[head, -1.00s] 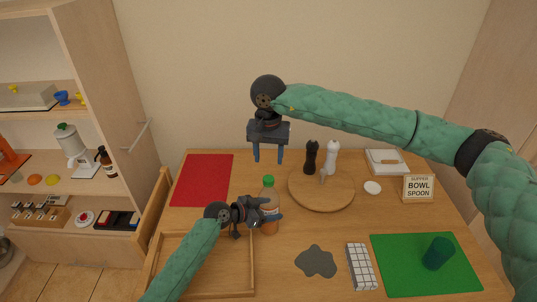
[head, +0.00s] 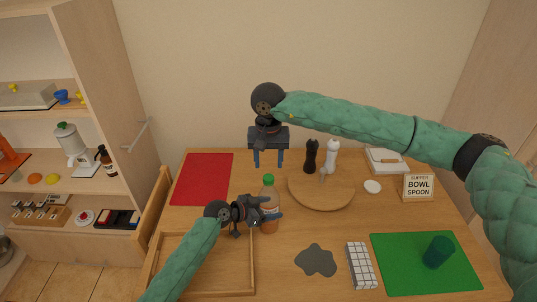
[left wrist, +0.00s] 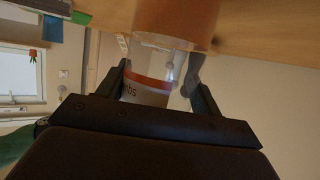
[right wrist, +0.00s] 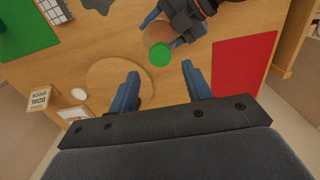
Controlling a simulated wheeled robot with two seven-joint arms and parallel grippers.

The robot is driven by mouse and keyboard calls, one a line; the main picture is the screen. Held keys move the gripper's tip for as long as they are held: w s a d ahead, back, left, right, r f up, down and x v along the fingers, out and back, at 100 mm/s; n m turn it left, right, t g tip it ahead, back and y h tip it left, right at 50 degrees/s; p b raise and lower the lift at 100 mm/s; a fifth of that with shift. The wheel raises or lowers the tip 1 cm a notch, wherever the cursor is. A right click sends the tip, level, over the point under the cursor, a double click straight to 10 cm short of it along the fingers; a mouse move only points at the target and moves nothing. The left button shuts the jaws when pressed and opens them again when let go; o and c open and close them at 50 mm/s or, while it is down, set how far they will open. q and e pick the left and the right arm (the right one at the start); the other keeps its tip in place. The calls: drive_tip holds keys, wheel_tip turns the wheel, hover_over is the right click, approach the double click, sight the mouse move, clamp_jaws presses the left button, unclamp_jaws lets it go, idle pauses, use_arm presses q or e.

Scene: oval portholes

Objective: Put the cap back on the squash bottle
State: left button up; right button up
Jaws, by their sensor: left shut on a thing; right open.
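The squash bottle (head: 269,222) stands upright on the table, orange-brown with a pale label. Its green cap (head: 268,178) sits on top of the neck; whether it is screwed tight I cannot tell. The cap also shows from above in the right wrist view (right wrist: 160,54). My left gripper (head: 266,211) is shut around the bottle's body from the left, and the bottle (left wrist: 150,88) shows between its fingers in the left wrist view. My right gripper (head: 268,158) is open and empty, pointing down above and behind the cap, apart from it.
A round board (head: 320,197) with dark (head: 311,157) and white (head: 332,156) mills stands right of the bottle. A wooden tray (head: 252,270) lies in front, a red mat (head: 202,180) at back left, and a green mat (head: 400,280) with a cup (head: 438,253) at front right.

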sight(269, 177)
wheel_tip(269, 177, down, 6)
drive_tip(key=shift+r, duration=0.15)
drive_tip(key=shift+c, duration=0.2)
drive_tip(key=c, duration=1)
